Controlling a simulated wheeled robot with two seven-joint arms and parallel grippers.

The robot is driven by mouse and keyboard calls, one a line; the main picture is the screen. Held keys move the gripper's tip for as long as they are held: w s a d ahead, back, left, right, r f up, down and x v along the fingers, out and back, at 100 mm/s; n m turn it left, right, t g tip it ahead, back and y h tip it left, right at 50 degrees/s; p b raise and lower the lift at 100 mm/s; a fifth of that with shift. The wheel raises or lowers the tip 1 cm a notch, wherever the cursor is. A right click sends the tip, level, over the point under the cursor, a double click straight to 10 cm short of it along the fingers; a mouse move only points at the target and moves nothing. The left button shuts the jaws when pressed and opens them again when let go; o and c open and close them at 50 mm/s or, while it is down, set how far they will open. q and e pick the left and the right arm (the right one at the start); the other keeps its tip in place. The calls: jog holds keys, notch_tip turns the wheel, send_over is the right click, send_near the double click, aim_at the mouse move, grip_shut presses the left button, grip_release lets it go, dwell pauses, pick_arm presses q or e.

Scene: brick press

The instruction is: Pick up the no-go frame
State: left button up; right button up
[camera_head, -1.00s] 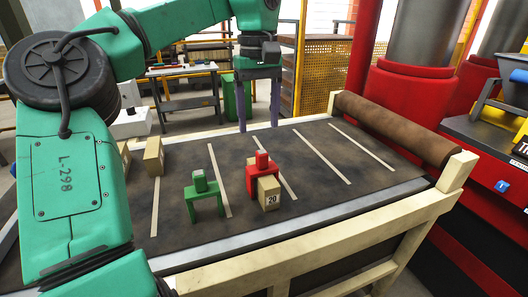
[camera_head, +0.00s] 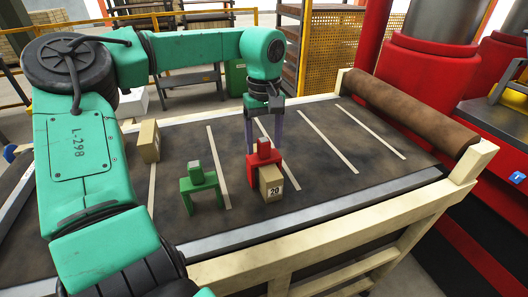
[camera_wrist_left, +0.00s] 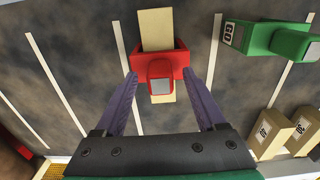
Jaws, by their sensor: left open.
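The red frame (camera_head: 264,153), which I take as the no-go frame, straddles a tan brick (camera_head: 270,184) labelled 20 on the dark table. In the left wrist view the red frame (camera_wrist_left: 160,62) has a grey-topped handle block and lies across the brick (camera_wrist_left: 155,30). My left gripper (camera_head: 264,140) is open, fingers pointing down, just behind or above the red frame in the head view. In the wrist view its fingers (camera_wrist_left: 160,74) lie either side of the handle, with nothing held; I cannot tell whether they touch the frame. My right gripper is not in view.
A green frame (camera_head: 202,185) stands left of the red one; its GO label shows in the wrist view (camera_wrist_left: 229,33). Tan bricks (camera_head: 149,142) stand at the table's left. A brown roller (camera_head: 410,118) edges the right side. The table between white stripes is mostly bare.

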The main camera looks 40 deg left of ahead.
pick_arm(q)
jog(key=shift+f, duration=0.7)
grip_shut()
dwell(0.8)
